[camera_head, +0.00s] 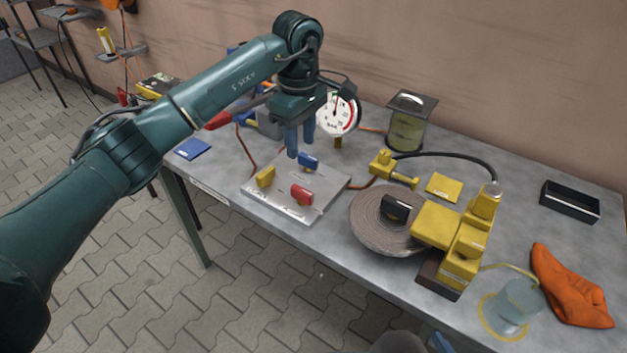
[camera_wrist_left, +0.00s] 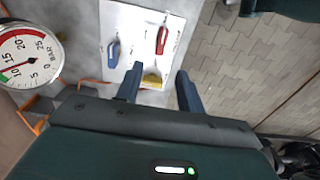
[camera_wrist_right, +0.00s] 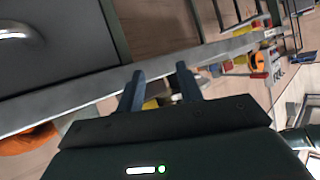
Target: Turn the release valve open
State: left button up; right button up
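A pale metal valve panel (camera_head: 262,192) lies on the table with a yellow handle (camera_head: 265,177), a blue handle (camera_head: 308,161) and a red handle (camera_head: 301,194). Its labels are too small to read, so I cannot tell which is the release valve. My left gripper (camera_head: 300,150) is open and empty, pointing down over the panel's far side, near the blue handle. In the left wrist view the yellow handle (camera_wrist_left: 152,80) shows between the fingers, beyond the tips. The blue handle (camera_wrist_left: 114,52) and red handle (camera_wrist_left: 162,40) are farther off. My right gripper (camera_wrist_right: 158,78) is open and empty.
A round pressure gauge (camera_head: 338,113) stands behind the panel. To the right are a brown round disc (camera_head: 370,222), a yellow pump (camera_head: 437,224), a glass jar (camera_head: 407,130), a beaker (camera_head: 515,300), an orange cloth (camera_head: 570,288) and a black tray (camera_head: 570,202). Hoses cross the table.

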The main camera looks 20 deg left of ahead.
aim_at(302, 189)
pick_arm(q)
notch_tip(302, 189, down, 13)
jog(key=shift+s+p, duration=0.15)
jog(key=shift+p, duration=0.2)
jog(key=shift+c, duration=0.4)
grip_shut()
